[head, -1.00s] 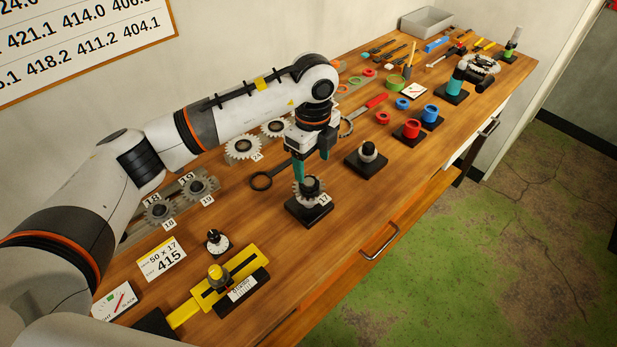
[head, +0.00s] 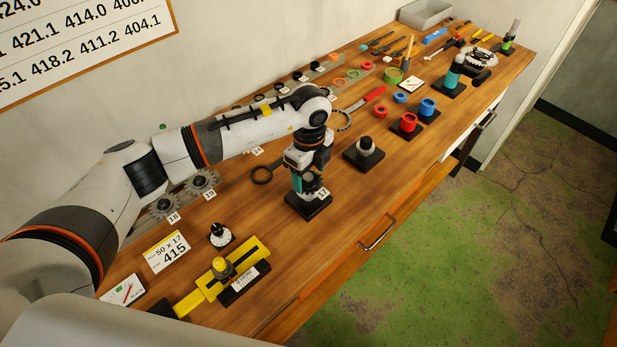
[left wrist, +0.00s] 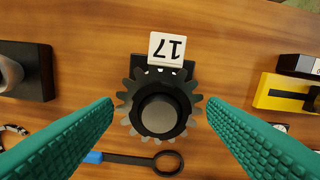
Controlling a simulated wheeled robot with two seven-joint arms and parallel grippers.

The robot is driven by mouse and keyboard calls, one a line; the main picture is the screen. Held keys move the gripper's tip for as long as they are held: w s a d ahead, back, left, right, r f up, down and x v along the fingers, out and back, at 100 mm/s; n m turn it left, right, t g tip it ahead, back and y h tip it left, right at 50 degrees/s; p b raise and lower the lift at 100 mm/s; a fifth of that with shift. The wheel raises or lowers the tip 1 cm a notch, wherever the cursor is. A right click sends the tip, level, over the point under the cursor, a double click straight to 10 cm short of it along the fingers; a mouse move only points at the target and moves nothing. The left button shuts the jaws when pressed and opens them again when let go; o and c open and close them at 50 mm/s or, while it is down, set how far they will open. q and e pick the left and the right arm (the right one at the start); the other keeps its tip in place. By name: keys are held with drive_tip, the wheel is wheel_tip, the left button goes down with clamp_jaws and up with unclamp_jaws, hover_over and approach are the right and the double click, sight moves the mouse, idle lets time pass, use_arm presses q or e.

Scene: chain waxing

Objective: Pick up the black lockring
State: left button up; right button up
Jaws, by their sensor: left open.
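A black ring, which looks like the black lockring (left wrist: 139,118), surrounds a grey round centre on top of a toothed sprocket (left wrist: 124,102) in the left wrist view. The sprocket sits on a black stand (head: 309,208) with a white 17 tag (left wrist: 167,47). My left gripper (left wrist: 160,112) is open, its green fingers on either side of the ring and sprocket. Contact cannot be told. In the head view my left gripper (head: 307,186) points down at the stand and hides most of the ring. My right gripper is not in view.
A second black stand (head: 362,157) with a dark-topped post is to the right. A yellow gauge (head: 222,273) and a small dial (head: 220,236) lie nearer left. A ring-ended tool (head: 262,175) lies behind. Red (head: 408,123) and blue (head: 428,108) cups stand farther right.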

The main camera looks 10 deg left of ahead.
use_arm(q)
drive_tip(key=shift+f, duration=0.1)
drive_tip(key=shift+c, duration=0.5)
drive_tip(key=c, duration=1)
drive_tip(key=shift+o, duration=0.2)
